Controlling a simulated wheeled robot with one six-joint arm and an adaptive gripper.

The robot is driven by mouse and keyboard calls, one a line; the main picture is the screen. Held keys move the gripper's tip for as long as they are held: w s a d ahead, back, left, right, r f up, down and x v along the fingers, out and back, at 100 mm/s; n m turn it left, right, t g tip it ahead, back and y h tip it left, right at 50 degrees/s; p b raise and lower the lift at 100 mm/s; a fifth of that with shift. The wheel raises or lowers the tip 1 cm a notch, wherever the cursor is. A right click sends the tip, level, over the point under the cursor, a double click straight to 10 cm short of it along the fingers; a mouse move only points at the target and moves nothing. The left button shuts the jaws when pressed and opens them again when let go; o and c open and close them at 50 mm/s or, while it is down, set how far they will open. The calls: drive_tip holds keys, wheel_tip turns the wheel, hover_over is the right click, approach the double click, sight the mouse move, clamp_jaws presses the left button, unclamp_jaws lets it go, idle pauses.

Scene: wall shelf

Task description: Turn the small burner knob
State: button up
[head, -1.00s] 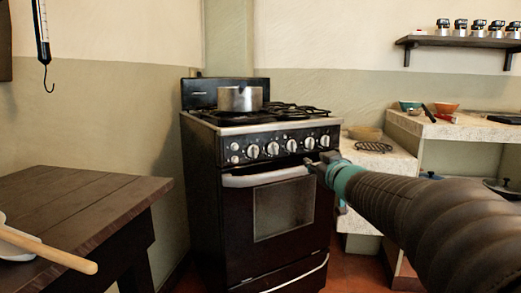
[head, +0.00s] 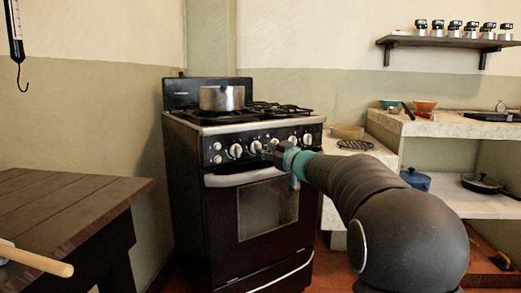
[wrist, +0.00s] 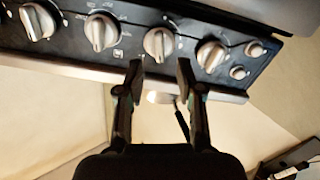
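The stove (head: 190,160) has a black front panel with a row of large silver knobs. Two smaller round knobs, one above the other, sit at the panel's left end in the head view: the upper (head: 217,146) and the lower (head: 217,158). In the wrist view these are at the right, the upper-right one (wrist: 255,48) and the lower one (wrist: 238,72). My gripper (wrist: 160,72) is open and empty in front of the panel. A large knob (wrist: 159,43) shows just beyond and between its fingertips; contact cannot be told. Another large knob (wrist: 211,56) lies between it and the small pair.
A metal pot (head: 222,98) stands on the cooktop's left. The oven handle (head: 240,178) runs below the knobs. A wooden table (head: 70,205) is at left, and a stone counter (head: 430,125) with bowls at right. Floor between table and stove is narrow.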

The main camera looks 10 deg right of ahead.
sight(260, 147)
drive_tip(key=shift+x, duration=2.1)
